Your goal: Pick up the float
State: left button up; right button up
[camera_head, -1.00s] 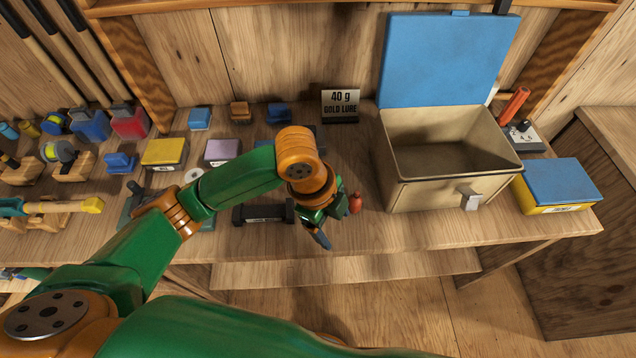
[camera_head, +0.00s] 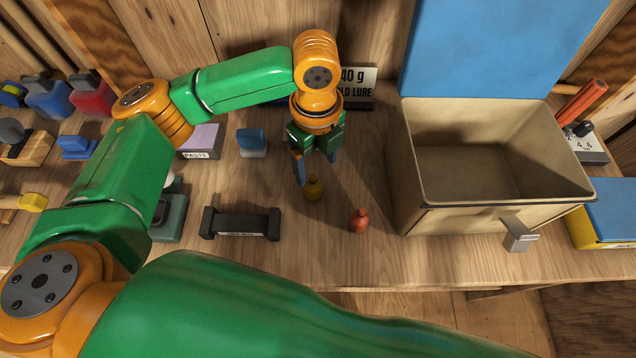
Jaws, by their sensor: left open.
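I cannot tell which is the float of the task. My left gripper (camera_head: 317,165) points down with its blue-tipped fingers apart, just above and behind the yellow piece. Nothing shows between its fingers. The yellow piece lies close to the left fingertip; I cannot tell whether they touch. My right gripper is not in view.
An open tan box (camera_head: 405,185) with a raised blue lid (camera_head: 500,45) stands on the right. A black rack (camera_head: 240,222) lies left of the yellow piece. A sign (camera_head: 358,88) stands behind my gripper. The bench front around the red piece is clear.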

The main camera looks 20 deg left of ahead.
aim_at(313, 184)
pick_arm(q)
jog(key=shift+s+f, duration=0.2)
jog(key=shift+f, duration=0.3)
jog(key=f, duration=0.2)
jog(key=f+p, duration=0.1)
jog(key=f, duration=0.3)
jog(key=shift+s+a+p, duration=0.2)
jog(key=shift+a+p, duration=0.1)
grip_shut()
jog(key=shift+r, duration=0.15)
